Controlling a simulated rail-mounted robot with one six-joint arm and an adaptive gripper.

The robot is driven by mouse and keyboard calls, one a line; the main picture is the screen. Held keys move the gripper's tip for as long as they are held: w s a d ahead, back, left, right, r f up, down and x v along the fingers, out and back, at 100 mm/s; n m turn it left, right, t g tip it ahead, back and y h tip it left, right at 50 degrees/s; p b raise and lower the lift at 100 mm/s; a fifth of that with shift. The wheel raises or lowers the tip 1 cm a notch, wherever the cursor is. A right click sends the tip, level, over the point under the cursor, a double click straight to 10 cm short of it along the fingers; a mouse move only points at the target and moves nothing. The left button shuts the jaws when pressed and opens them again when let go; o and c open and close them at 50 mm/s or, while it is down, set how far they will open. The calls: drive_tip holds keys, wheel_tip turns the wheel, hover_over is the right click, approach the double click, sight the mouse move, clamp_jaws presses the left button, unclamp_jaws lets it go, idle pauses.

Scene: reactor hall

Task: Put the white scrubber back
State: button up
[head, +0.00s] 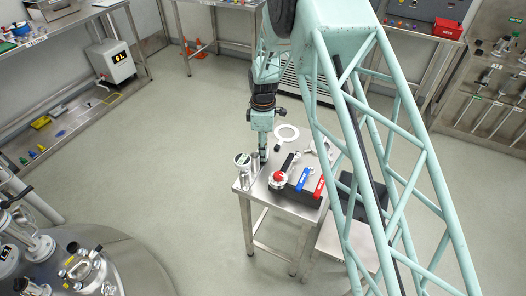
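My gripper (263,153) points down over the left part of a small steel table (262,205). It is too small here to tell whether its fingers are open or shut, or whether they touch anything. Just left of it stands a small metal canister (243,163) with a pale round top. No object shows clearly as the white scrubber.
A rounded steel vessel (125,262) with fittings fills the lower left. Tool racks line the right wall. The floor left of the table is clear.

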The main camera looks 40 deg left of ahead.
drive_tip(key=shift+f, duration=0.25)
drive_tip(key=o, duration=0.8)
drive_tip(key=shift+r, duration=0.1)
wheel_tip(320, 180, up, 12)
drive_tip(key=shift+r+p, duration=0.1)
drive_tip(key=shift+p, duration=0.55)
idle(0.6)
